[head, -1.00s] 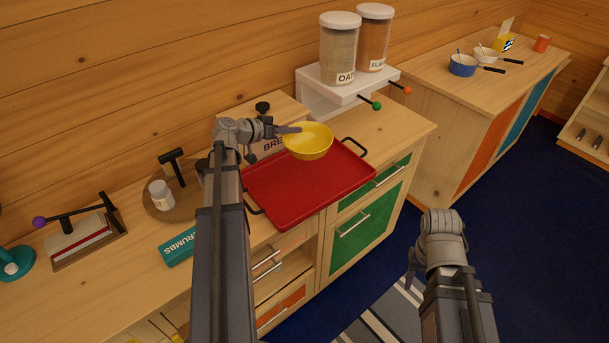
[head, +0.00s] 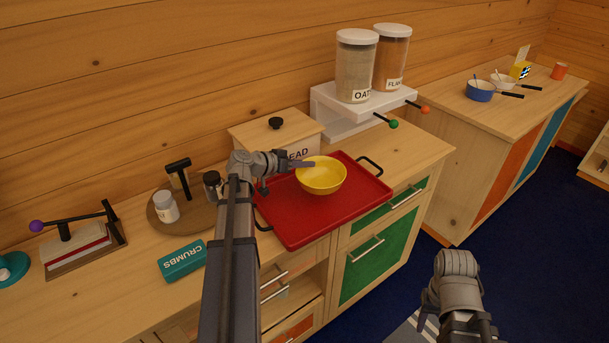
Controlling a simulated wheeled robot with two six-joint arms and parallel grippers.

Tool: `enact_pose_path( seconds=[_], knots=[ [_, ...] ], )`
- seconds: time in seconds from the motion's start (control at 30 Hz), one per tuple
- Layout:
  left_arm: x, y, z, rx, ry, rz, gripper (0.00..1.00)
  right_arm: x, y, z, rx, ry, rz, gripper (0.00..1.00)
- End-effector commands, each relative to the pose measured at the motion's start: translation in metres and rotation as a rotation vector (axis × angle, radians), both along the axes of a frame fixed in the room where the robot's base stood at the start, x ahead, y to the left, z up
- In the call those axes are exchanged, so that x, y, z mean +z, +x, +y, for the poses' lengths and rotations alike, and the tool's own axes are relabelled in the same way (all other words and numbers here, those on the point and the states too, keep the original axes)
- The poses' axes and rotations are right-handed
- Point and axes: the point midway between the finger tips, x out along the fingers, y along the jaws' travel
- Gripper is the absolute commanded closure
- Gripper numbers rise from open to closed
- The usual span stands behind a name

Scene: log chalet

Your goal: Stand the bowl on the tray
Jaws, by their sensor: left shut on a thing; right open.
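The yellow bowl (head: 322,176) is upright over the back middle of the red tray (head: 310,222). My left gripper (head: 302,165) is shut on the bowl's left rim. I cannot tell whether the bowl's base touches the tray or hangs just above it. The tray lies flat on the wooden counter and has black handles at its ends. My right gripper (head: 428,304) is open and empty, low at the right over the floor, away from the counter.
A bread box (head: 268,134) stands behind the tray. A white dispenser stand (head: 345,112) with two jars is at the back right. A teal crumbs box (head: 183,261) and a round board with a white jar (head: 164,207) are left of my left arm. The tray's front is clear.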

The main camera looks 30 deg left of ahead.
Motion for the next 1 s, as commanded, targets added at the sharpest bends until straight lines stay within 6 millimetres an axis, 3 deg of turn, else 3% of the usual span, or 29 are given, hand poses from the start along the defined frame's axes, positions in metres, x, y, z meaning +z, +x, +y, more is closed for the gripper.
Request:
enact_pose_path(
  seconds=[0.03, 0.2, 0.6, 0.63, 0.9, 1.0],
  knots=[
    [-0.012, 0.000, 0.000, 0.000, -0.002, -0.001, 1.00, -0.012, 0.000, 0.000, 0.000, 0.000, 0.000, 0.50],
    [-0.030, 0.000, 0.000, 0.000, -0.002, -0.001, 1.00, -0.030, 0.000, 0.000, 0.000, 0.000, 0.000, 0.50],
    [-0.032, 0.000, 0.000, 0.000, -0.002, -0.001, 1.00, -0.032, 0.000, 0.000, 0.000, 0.000, 0.000, 0.50],
    [-0.032, 0.000, 0.000, 0.000, 0.000, 0.000, 0.82, -0.032, 0.000, 0.000, 0.000, 0.000, 0.000, 0.50],
    [-0.031, 0.000, 0.000, 0.000, 0.000, 0.000, 0.52, -0.031, 0.000, 0.000, 0.000, 0.000, 0.000, 0.50],
    [-0.031, 0.000, 0.000, 0.000, 0.000, 0.000, 0.52, -0.031, 0.000, 0.000, 0.000, 0.000, 0.000, 0.50]
  ],
)
